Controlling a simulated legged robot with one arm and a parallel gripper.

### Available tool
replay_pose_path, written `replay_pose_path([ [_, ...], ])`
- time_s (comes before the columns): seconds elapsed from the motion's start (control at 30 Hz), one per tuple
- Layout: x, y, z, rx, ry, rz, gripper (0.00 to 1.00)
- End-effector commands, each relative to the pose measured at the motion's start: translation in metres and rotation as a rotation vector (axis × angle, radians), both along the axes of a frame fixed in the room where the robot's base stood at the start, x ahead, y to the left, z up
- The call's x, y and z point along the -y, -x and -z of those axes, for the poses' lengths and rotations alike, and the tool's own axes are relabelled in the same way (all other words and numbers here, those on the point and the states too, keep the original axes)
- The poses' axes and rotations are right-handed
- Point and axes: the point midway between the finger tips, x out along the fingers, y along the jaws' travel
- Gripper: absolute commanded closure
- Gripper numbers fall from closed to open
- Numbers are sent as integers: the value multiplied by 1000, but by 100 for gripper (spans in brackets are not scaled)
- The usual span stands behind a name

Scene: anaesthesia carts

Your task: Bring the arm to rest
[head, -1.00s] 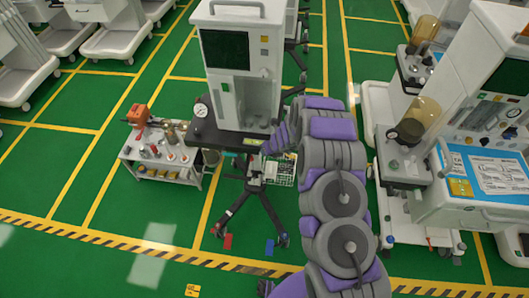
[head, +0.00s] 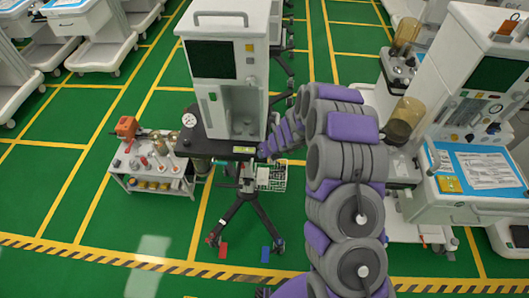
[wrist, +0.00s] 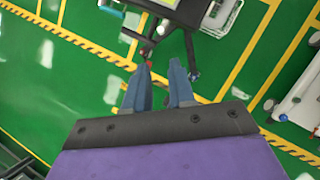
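My arm (head: 343,155) shows in the head view, grey with purple panels. It rises from the bottom right, bends, and its far part reaches left and down toward the wheeled stand of the white monitor cart (head: 228,75). In the wrist view, my gripper (wrist: 160,64) has two blue-grey fingers standing apart, with green floor and part of the stand's dark leg between and beyond them. I see nothing held. The fingertips cannot be made out in the head view.
A small trolley (head: 150,184) with bottles and an orange-topped tool stands left of the monitor cart. A larger anaesthesia cart (head: 470,190) with a blue top stands close on the right. Open green floor (head: 110,215) lies front left, with a yellow-black striped line (head: 150,262).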

Motion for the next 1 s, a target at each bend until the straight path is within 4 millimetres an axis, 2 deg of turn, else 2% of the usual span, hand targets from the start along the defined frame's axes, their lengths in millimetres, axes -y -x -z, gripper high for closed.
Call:
replay_pose_path([
  [0.37, -2, 0, -4, 9, -1, -21, 76],
  [0.47, -7, 3, -19, 43, -2, -101, 76],
  [0.53, -14, 9, -37, 82, -3, -200, 76],
  [0.77, -27, 51, -99, 234, 29, -615, 76],
  [1.0, -22, 115, -147, 373, 99, -1044, 76],
])
